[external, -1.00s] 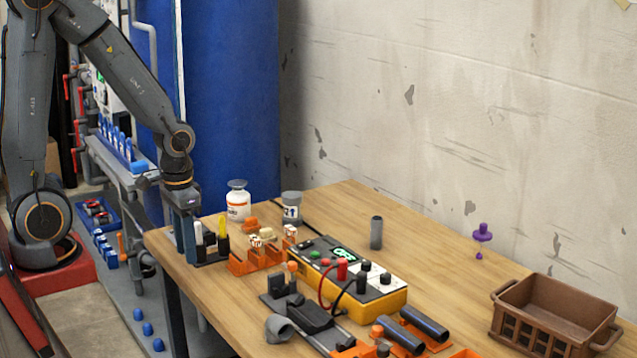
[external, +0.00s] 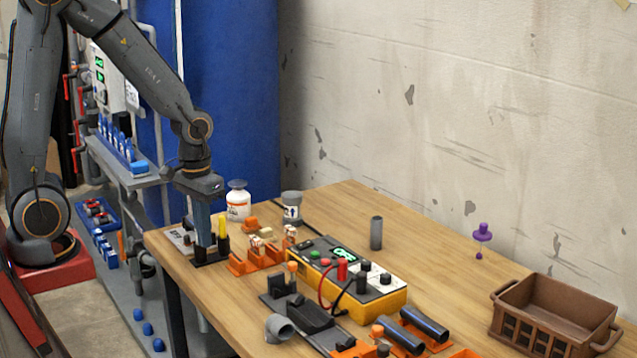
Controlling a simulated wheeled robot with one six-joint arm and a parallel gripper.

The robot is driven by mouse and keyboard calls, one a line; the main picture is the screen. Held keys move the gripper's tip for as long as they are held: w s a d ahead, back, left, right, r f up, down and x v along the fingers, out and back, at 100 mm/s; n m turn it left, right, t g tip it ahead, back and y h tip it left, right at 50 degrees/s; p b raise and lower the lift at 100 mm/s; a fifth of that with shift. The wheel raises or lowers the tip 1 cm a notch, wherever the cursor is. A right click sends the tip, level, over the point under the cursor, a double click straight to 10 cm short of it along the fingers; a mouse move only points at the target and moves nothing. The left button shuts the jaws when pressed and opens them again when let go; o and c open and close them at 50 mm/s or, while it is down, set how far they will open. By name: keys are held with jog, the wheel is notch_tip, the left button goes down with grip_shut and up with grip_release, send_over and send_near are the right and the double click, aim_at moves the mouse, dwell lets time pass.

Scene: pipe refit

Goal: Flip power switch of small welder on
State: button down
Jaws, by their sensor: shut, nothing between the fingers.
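A yellow box with a dark and pale top, a green display and red and black terminals (external: 347,275) stands on the wooden table; it looks like the welder. A small grey plate with dark marks (external: 179,239) lies at the table's left corner; I cannot tell whether it belongs to a welder. No power switch or its position can be made out clearly. My gripper (external: 203,243) points straight down, shut and empty, over the black pen holder (external: 212,258), left of the yellow box and apart from it. Its tips are hard to separate from the holder.
A yellow marker (external: 223,234) stands beside my gripper. An orange rack (external: 258,262), white jar (external: 238,203), grey jar (external: 291,206) and upright grey pipe (external: 376,233) stand nearby. A brown crate (external: 553,315) is far right.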

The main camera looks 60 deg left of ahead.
jog(key=w+d+r+n+p, duration=0.1)
jog(key=w+r+n, duration=0.25)
jog(key=w, duration=0.25)
jog(key=w+d+r+n+p, duration=0.1)
jog(key=w+d+r+n, duration=0.15)
jog(key=w+n, duration=0.35)
notch_tip(320, 180, up, 5)
jog(key=n+t+p, duration=0.1)
jog(key=n+p, duration=0.1)
jog(key=n, duration=0.4)
send_over(309, 242)
jog(key=s, duration=0.2)
jog(key=shift+s+f, duration=0.1)
jog(key=shift+s, duration=0.05)
jog(key=f+p, duration=0.1)
jog(key=f, duration=0.3)
jog(key=w+f+p, duration=0.1)
jog(key=f, duration=0.3)
jog(key=f+p, duration=0.1)
jog(key=f, duration=0.4)
jog(key=shift+w, duration=0.35)
jog(key=shift+w+f+p, duration=0.1)
jog(key=shift+f+p, duration=0.25)
jog(key=shift+f, duration=0.15)
